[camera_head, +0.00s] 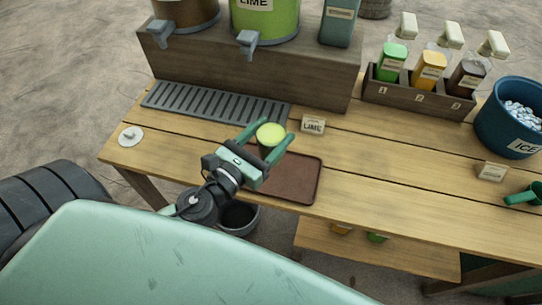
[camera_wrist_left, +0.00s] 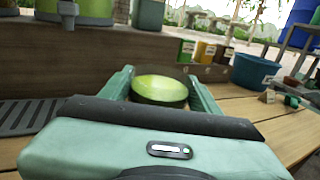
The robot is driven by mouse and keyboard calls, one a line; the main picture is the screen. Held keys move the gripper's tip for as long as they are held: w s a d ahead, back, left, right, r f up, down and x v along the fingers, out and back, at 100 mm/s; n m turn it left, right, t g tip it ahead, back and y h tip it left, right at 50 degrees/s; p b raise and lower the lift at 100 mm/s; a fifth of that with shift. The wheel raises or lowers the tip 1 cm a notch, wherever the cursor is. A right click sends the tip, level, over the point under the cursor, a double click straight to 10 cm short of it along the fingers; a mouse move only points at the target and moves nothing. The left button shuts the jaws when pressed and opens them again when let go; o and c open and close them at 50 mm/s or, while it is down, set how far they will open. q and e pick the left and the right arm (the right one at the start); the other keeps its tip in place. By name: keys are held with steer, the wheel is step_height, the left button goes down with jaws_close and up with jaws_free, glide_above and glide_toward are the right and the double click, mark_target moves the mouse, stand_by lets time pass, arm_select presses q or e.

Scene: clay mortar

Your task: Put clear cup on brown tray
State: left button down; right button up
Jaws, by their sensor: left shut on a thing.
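My left gripper (camera_head: 263,140) is shut on a cup (camera_head: 270,134) filled with green liquid, with one finger on each side of it. In the left wrist view the cup's green top (camera_wrist_left: 160,90) shows between the two fingers (camera_wrist_left: 160,88); its lower part is hidden by the gripper. The brown tray (camera_head: 297,180) lies flat on the wooden table, just below and to the right of the cup in the head view. The gripper hides part of the tray's left side. I cannot tell whether the cup touches the table or tray. My right gripper is not in view.
A grey drip grate (camera_head: 215,104) lies behind left, below a wooden stand with a green lime dispenser (camera_head: 264,20). A LIME sign (camera_head: 313,124) stands behind the tray. A bottle rack (camera_head: 418,98) and blue ice bucket (camera_head: 510,118) stand at right.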

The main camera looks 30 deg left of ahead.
mark_target(264, 158)
arm_select(q)
steer(key=shift+f+b, duration=1.9)
steer(key=shift+f, duration=1.15)
steer(key=shift+f, duration=0.2)
steer(key=shift+c, duration=1.8)
jaws_free()
